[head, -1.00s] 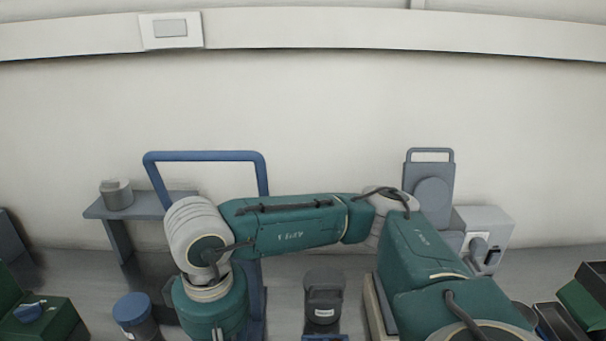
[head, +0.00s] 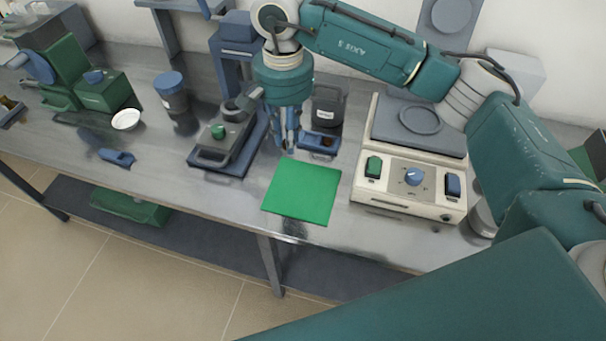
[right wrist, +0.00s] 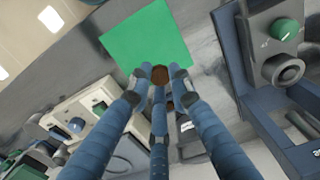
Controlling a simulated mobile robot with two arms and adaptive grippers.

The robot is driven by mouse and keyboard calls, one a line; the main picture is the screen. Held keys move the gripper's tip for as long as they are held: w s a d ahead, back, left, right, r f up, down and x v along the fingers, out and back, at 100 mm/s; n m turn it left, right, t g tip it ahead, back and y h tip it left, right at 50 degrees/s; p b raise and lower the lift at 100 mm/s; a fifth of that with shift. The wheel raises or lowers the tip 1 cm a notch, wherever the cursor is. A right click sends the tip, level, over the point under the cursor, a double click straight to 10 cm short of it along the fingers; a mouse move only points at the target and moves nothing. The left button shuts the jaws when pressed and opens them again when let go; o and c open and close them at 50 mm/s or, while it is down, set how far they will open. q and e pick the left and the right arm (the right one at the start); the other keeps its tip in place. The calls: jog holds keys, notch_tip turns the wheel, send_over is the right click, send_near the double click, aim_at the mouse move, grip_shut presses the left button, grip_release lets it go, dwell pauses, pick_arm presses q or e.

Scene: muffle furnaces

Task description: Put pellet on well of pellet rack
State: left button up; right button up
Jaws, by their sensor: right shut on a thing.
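My right gripper (head: 290,146) points down over the bench, just left of the small blue pellet rack (head: 320,143). In the right wrist view its blue fingers (right wrist: 160,78) are shut on a small brown pellet (right wrist: 161,73). The pellet sits between the fingertips and appears over the bench near the edge of the green mat. In the head view the fingers hide the pellet. The rack's wells are too small to make out in the head view. In the right wrist view the fingers cover much of the area behind the pellet. My left gripper is not in view.
A green mat (head: 301,191) lies in front of the gripper. A hotplate (head: 411,185) with knobs stands right, a blue-grey press (head: 222,150) left. A dark jar (head: 327,105) stands behind the rack. A white dish (head: 126,120) is farther left.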

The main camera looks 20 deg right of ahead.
jog(key=p, duration=0.2)
send_near(291, 186)
notch_tip(291, 186, down, 3)
jog(key=shift+r, duration=0.2)
notch_tip(291, 186, down, 3)
jog(key=shift+d+f+p, duration=0.1)
jog(key=shift+f+p, duration=0.05)
jog(key=shift+p, duration=0.35)
jog(key=shift+f, duration=0.3)
jog(key=shift+f+b, duration=0.2)
jog(key=shift+b, duration=0.1)
jog(key=o, duration=0.7)
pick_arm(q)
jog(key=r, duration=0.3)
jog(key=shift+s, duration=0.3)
pick_arm(e)
jog(key=shift+r, duration=0.1)
